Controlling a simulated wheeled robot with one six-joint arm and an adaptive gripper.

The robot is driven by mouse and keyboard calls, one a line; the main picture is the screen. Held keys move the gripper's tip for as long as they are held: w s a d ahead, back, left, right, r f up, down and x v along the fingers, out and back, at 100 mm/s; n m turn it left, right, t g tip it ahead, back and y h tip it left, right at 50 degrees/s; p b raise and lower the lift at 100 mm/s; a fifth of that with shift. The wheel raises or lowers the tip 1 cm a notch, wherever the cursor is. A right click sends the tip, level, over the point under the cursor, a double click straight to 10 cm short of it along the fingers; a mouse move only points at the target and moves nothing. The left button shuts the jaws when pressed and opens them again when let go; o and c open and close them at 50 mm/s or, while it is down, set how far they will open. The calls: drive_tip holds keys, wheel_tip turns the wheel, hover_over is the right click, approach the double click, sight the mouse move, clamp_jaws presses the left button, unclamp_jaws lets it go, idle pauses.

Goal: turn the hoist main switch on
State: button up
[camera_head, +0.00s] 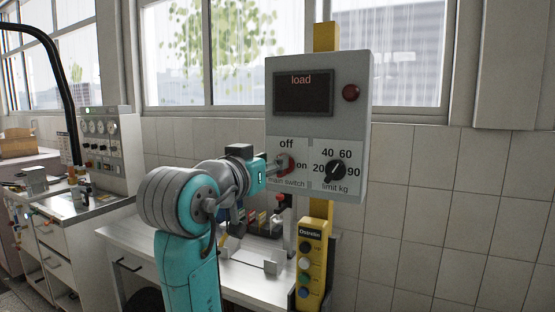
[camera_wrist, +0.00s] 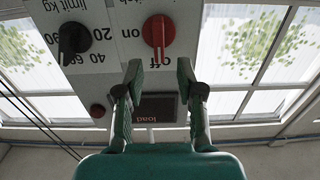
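The hoist main switch is a red rotary knob, seen in the wrist view (camera_wrist: 158,33) upside down and partly behind my gripper in the head view (camera_head: 291,166). Its ridge stands vertical, in line with the "off" label; "on" is to the side. It sits on the grey control box (camera_head: 319,122). My gripper (camera_wrist: 160,73) is open and empty, with its fingers spread to either side below the knob in the wrist view. In the head view my gripper (camera_head: 277,167) is close in front of the knob; contact cannot be told.
A black limit knob (camera_head: 335,170) sits right of the switch, and a red button (camera_head: 351,93) above it. The dark load display (camera_head: 303,94) shows no reading. A yellow pendant with buttons (camera_head: 311,264) hangs below. A bench (camera_head: 126,235) stands under the box.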

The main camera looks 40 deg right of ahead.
drive_tip(key=shift+x, duration=1.9)
drive_tip(key=shift+c, duration=0.2)
clamp_jaws()
